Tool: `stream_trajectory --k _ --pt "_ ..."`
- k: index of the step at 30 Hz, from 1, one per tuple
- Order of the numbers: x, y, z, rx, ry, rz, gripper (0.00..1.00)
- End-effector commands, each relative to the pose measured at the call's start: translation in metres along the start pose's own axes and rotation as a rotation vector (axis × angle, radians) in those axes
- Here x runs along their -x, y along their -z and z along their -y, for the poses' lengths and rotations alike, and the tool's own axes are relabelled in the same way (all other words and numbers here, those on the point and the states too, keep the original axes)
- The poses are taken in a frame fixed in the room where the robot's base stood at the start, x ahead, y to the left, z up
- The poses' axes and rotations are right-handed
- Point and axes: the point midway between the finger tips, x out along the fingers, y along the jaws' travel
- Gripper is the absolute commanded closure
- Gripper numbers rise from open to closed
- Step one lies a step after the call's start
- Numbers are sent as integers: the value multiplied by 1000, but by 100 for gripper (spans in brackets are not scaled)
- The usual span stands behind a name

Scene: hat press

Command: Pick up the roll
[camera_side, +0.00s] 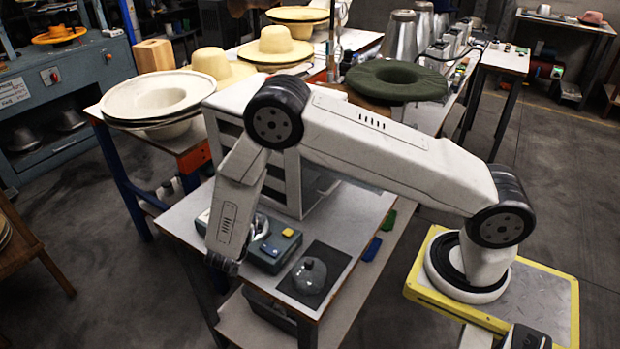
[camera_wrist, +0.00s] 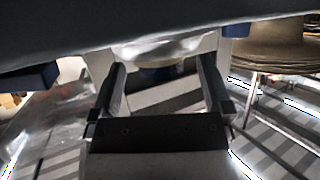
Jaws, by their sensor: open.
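My gripper (camera_wrist: 163,66) shows in the wrist view as two dark fingers standing apart with nothing held between them. Beyond the gap is a shiny pale rounded thing (camera_wrist: 165,47) with a brownish-blue part under it; I cannot tell whether this is the roll. In the side view the dark end of my arm (camera_side: 222,264) hangs low at the left front edge of the white bench. No roll can be made out surely there. A shiny rounded thing (camera_side: 259,228) sits by the grey-green box, just right of my arm.
The grey-green box (camera_side: 276,254) has blue and yellow blocks on top. A glassy dome (camera_side: 309,274) stands on a black mat (camera_side: 338,257). A white open frame (camera_side: 290,180) stands behind. Blue (camera_side: 372,249) and green (camera_side: 389,220) blocks lie at right. Hats crowd the back.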

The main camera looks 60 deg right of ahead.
Motion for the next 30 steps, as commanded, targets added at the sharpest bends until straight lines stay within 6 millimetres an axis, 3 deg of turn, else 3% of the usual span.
stream_trajectory --k 18,27,30 --pt "-6 0 0 1 0 1 0" --pt "-6 0 0 1 0 1 95" --pt "-6 0 0 1 0 0 98"
